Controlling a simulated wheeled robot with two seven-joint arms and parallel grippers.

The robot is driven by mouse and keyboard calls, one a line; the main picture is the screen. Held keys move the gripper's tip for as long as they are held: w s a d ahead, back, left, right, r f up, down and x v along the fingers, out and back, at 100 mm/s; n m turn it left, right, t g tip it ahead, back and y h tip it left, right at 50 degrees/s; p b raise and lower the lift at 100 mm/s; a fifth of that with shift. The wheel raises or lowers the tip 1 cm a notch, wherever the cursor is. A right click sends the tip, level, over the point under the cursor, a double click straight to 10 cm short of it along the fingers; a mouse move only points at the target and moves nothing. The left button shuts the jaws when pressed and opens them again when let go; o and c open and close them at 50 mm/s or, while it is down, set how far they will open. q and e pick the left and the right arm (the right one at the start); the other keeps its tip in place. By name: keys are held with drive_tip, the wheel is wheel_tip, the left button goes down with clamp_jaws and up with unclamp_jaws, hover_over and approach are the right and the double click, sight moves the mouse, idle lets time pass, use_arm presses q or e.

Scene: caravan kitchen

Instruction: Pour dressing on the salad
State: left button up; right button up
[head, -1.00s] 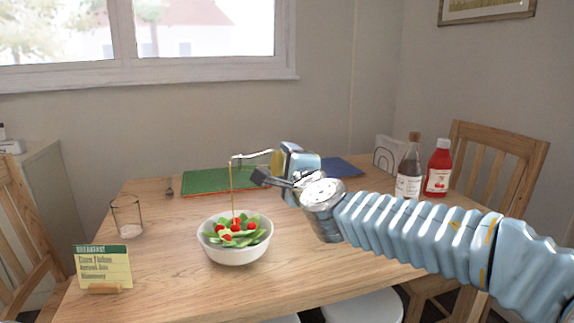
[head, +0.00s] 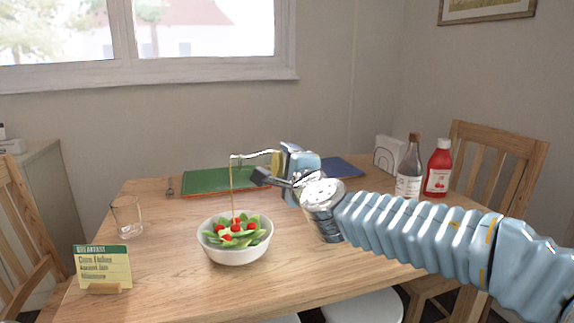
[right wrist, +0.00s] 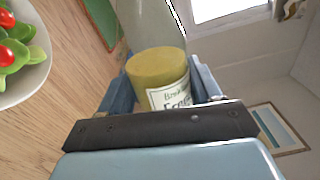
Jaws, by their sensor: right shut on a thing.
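A white bowl (head: 237,253) holds the salad (head: 233,232), green leaves with red tomatoes, on the wooden table. My right gripper (head: 272,178) is shut on the dressing bottle (head: 277,158), which is clear with yellow dressing inside and tipped nearly level, its neck pointing left. A thin yellow stream (head: 231,185) falls from its mouth onto the salad. In the right wrist view the dressing bottle (right wrist: 158,68) sits between the two fingers (right wrist: 162,88), with a partly hidden white label. The salad also shows there at the upper left (right wrist: 12,50). My left gripper is out of view.
A clear glass (head: 127,215) and a breakfast card (head: 103,268) stand on the left. A green mat (head: 215,180) lies behind the bowl. Chairs surround the table.

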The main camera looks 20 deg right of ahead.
drive_tip(key=shift+r, duration=0.2)
drive_tip(key=shift+r+n+p, duration=0.3)
drive_tip(key=shift+n+p, duration=0.2)
drive_tip(key=shift+p, duration=0.2)
drive_tip(key=shift+r+n+p, duration=0.15)
drive_tip(key=shift+n+p, duration=0.15)
drive_tip(key=shift+p, duration=0.05)
drive_tip(key=shift+r, duration=0.1)
idle(1.2)
drive_tip(key=shift+r+n+p, duration=0.45)
drive_tip(key=shift+n+p, duration=0.35)
drive_tip(key=shift+p, duration=0.35)
drive_tip(key=shift+r, duration=0.1)
idle(0.9)
